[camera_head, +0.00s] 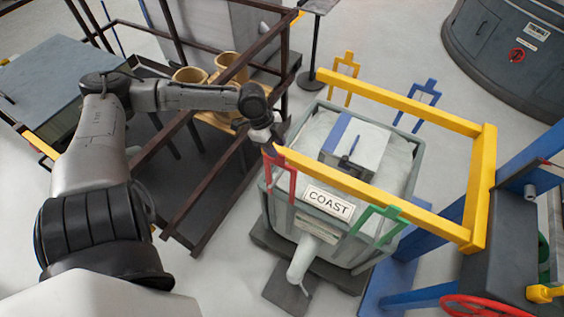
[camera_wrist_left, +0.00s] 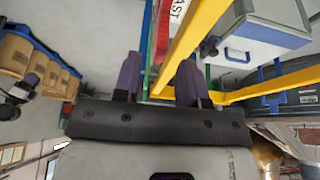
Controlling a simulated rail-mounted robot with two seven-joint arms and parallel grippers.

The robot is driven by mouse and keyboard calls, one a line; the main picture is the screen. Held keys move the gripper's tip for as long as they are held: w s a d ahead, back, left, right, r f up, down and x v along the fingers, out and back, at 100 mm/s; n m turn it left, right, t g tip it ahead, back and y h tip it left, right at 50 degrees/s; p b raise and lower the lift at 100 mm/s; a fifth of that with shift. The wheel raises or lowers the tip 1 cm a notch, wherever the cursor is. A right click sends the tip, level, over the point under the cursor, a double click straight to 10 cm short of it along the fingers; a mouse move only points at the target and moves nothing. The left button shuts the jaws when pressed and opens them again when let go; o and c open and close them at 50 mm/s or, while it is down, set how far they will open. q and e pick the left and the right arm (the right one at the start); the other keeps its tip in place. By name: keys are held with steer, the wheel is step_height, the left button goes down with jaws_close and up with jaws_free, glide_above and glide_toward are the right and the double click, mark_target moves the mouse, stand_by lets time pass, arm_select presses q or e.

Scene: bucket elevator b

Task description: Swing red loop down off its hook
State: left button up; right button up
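The red loop (camera_head: 281,177) hangs at the near left tip of the yellow fork frame (camera_head: 365,189), in front of the grey bin (camera_head: 340,250) with the COAST sign. In the left wrist view a strip of the red loop (camera_wrist_left: 163,35) shows beside the yellow bar. My left gripper (camera_head: 270,141) is at that tip, just above the red loop. In the left wrist view its two dark fingers (camera_wrist_left: 160,82) stand apart with the yellow bar running past the gap. I see nothing gripped between them. My right gripper is not in view.
A green loop (camera_head: 378,220) hangs further along the same bar. A yellow loop (camera_head: 345,72) and a blue loop (camera_head: 418,106) are on the far bar. A brown railing (camera_head: 215,175) stands close on the left, with tan buckets (camera_head: 190,76) behind it.

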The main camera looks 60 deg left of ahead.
mark_target(282, 165)
arm_select(q)
steer(key=shift+b+x, duration=0.45)
steer(key=shift+x, duration=2.6)
steer(key=shift+c, duration=0.4)
jaws_close()
steer(key=shift+d, duration=0.1)
